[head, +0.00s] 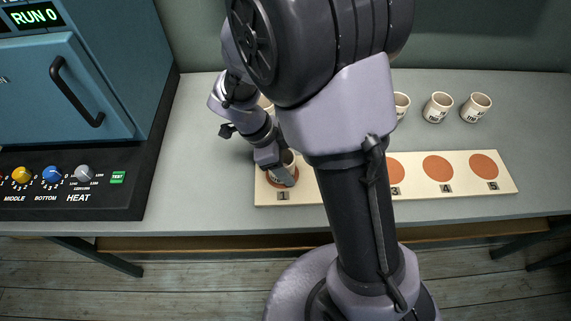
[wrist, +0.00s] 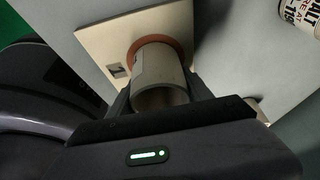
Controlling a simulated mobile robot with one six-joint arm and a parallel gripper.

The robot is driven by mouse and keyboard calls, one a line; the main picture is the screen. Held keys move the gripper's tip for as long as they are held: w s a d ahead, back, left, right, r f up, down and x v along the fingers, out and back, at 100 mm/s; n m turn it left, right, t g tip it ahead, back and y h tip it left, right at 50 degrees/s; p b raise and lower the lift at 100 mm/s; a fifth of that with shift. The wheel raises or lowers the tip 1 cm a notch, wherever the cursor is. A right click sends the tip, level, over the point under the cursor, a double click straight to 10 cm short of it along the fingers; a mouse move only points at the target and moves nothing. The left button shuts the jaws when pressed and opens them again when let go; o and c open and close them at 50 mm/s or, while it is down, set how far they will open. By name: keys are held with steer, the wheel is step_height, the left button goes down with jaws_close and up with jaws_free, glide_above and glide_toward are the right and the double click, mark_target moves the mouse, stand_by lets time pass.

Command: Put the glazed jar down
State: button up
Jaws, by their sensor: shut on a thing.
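My gripper (head: 281,170) is shut on a pale cylindrical jar (head: 289,157) at the left end of a cream board (head: 508,175). The jar (wrist: 158,84) also shows in the wrist view between my gripper's fingers (wrist: 158,95), with its open mouth toward the camera. Its far end is over the brown-red round spot numbered 1 (wrist: 133,48). I cannot tell whether its base touches the board. My arm hides the middle of the board and part of the jar.
Spots 3, 4 (head: 438,168) and 5 (head: 483,166) are bare. Several pale cups with dark labels, such as one (head: 438,107) at the back right, stand behind the board. A blue kiln (head: 60,85) with a control panel is at the left.

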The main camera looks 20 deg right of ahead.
steer(key=shift+r, duration=0.15)
steer(key=o, duration=1.5)
steer(key=p+v, duration=0.6)
steer(key=v, duration=0.6)
steer(key=s+r+n+t+y, duration=0.2)
steer(key=s+r+n, duration=0.2)
steer(key=n, duration=0.1)
steer(key=s+r+n+t+y, duration=0.2)
steer(key=s+r+n, duration=0.3)
steer(key=n, duration=0.1)
steer(key=s+r+n+t+y, duration=0.2)
steer(key=s+r+n+t, duration=0.1)
steer(key=s+r+n, duration=0.2)
steer(key=shift+a+n+b, duration=0.2)
steer(key=shift+n+b, duration=0.1)
steer(key=shift+n, duration=0.3)
